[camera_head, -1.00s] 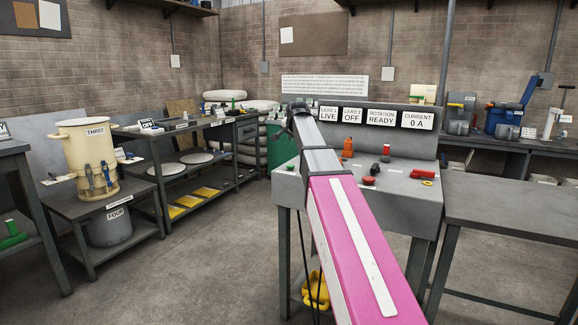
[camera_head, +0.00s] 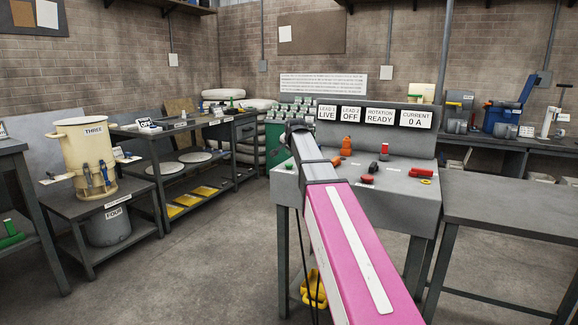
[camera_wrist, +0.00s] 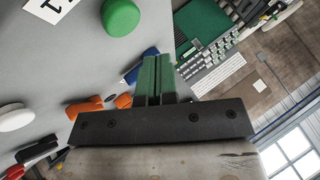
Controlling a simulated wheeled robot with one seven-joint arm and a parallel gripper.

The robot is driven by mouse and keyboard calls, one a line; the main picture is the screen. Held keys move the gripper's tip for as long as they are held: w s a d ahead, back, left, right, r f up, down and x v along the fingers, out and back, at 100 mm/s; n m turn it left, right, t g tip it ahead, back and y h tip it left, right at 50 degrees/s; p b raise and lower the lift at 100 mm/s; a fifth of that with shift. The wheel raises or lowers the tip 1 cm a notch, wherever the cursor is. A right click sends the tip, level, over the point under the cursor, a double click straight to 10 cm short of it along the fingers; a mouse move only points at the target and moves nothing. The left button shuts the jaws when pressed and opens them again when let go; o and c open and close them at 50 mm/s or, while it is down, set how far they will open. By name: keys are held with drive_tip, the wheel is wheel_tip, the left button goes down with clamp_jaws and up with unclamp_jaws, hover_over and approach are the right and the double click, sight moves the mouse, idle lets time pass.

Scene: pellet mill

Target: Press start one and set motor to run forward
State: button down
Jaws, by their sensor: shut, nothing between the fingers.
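My gripper (camera_wrist: 158,62) shows in the wrist view with its two green fingers together and empty. A round green button (camera_wrist: 121,17) lies beyond and left of the fingertips, next to a white label (camera_wrist: 50,8) with a "1"; a gap shows between fingers and button in the picture. A blue part (camera_wrist: 140,65) is partly hidden by the fingers. An orange lever (camera_wrist: 90,105) lies left of them. In the head view the grey control desk (camera_head: 400,207) carries signs (camera_head: 375,116) reading lead 1 live, lead 2 off, rotation ready, current 0 A. I cannot tell which control sets motor direction.
A white round knob (camera_wrist: 15,117) is at the wrist view's left. On the desk are an orange control (camera_head: 346,146), a red lever (camera_head: 418,172) and a yellow ring (camera_head: 426,181).

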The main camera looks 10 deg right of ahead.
sight(290, 164)
drive_tip(key=shift+f, duration=1.05)
drive_tip(key=shift+f, duration=0.1)
idle(1.3)
drive_tip(key=shift+f, duration=0.3)
drive_tip(key=shift+f, duration=0.5)
idle(0.8)
drive_tip(key=shift+r, duration=0.9)
drive_tip(key=shift+r, duration=0.15)
drive_tip(key=shift+r, duration=2.4)
